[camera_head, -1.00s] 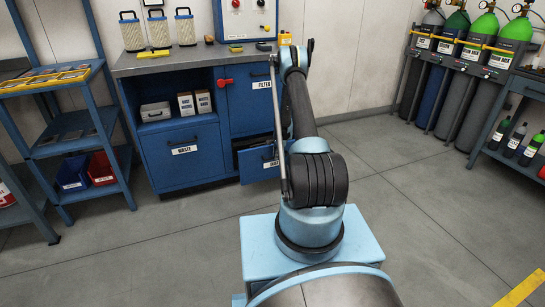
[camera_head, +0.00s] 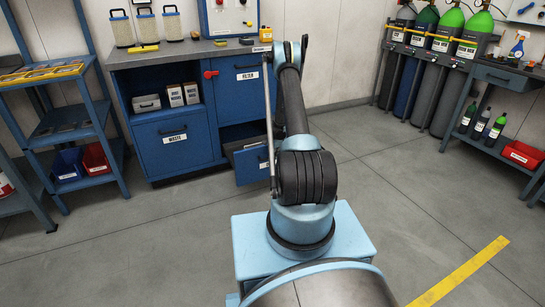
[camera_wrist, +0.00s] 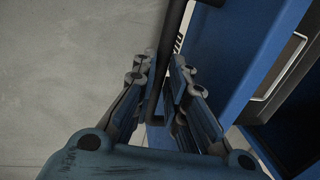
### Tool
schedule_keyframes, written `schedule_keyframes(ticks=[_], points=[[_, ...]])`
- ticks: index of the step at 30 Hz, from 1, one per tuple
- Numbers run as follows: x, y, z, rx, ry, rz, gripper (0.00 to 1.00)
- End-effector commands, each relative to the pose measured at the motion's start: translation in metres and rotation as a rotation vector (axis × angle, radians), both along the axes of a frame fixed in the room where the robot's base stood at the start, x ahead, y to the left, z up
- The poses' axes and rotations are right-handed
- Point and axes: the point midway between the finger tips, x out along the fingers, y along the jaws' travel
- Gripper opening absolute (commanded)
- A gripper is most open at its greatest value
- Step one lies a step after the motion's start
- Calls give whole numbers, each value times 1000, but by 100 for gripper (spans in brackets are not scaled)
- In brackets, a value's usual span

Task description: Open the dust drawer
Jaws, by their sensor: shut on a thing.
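The blue dust drawer (camera_head: 250,166) is at the lower right of the blue cabinet and stands pulled out, with its dark inside showing over the front. Its label is hidden behind my arm in the head view. In the wrist view, my gripper (camera_wrist: 163,82) is shut around the dark bar handle (camera_wrist: 172,30). The blue drawer front (camera_wrist: 222,55) lies just right of the fingers, with part of a black-and-white label by the handle. My gripper is hidden behind my arm in the head view.
A blue waste bin door (camera_head: 172,146) and a filter door (camera_head: 240,95) with a red handle adjoin the drawer. A blue shelf rack (camera_head: 68,125) stands left. Gas cylinders (camera_head: 440,95) and a side bench (camera_head: 508,78) stand right. The grey floor (camera_head: 400,190) between is clear.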

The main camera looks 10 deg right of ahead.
Motion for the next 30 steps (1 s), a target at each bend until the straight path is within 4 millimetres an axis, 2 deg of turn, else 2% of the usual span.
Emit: schedule_keyframes(ticks=[13, 14, 15, 16, 26, 30], points=[[0, -2, 1, -6, -3, -1, 0], [0, -2, 1, -6, -3, -1, 20], [0, -2, 1, -6, -3, -1, 29], [0, -2, 0, -7, -3, 0, 33], [-1, 0, 1, -4, -2, 1, 33], [-2, 0, 8, -4, -1, 1, 33]])
